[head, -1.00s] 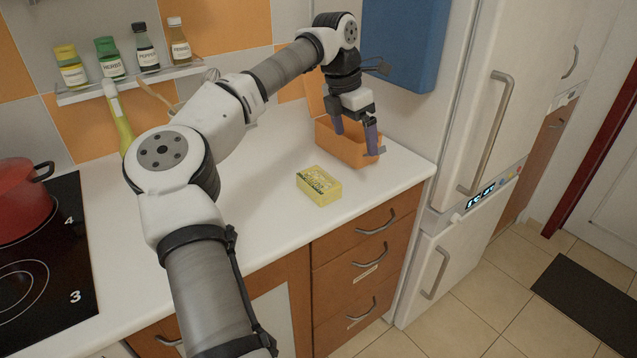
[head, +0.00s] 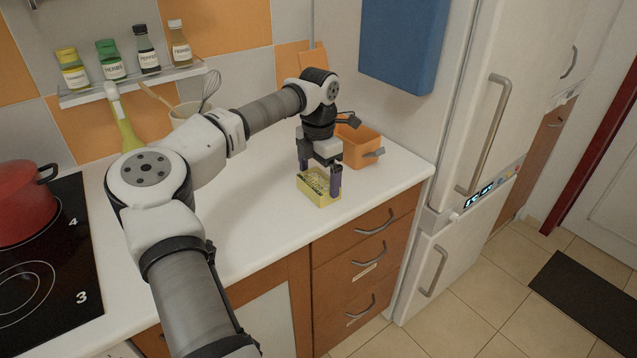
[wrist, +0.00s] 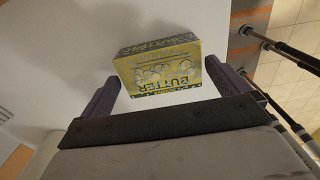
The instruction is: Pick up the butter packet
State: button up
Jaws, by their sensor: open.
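The butter packet (head: 318,187) is a yellow box with dark green lettering, lying on the white countertop near its front edge. It also shows in the wrist view (wrist: 162,72), ahead of the fingers. My gripper (head: 320,180) is open, pointing down over the packet, with one dark purple finger at its right side and the other at its far side. In the wrist view my gripper (wrist: 162,95) has its two fingers spread wider than the packet's lower edge, with space between them. I cannot tell whether either finger touches the packet.
An orange bin (head: 362,148) stands behind my gripper, close to the wrist. A red pot (head: 22,200) sits on the black stove at left. Drawers (head: 365,265) lie under the counter edge, and the fridge (head: 470,150) stands at right. The counter left of the packet is clear.

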jog(key=shift+f, duration=1.3)
jog(key=c, duration=0.9)
jog(key=shift+o, duration=0.2)
jog(key=shift+r, duration=0.1)
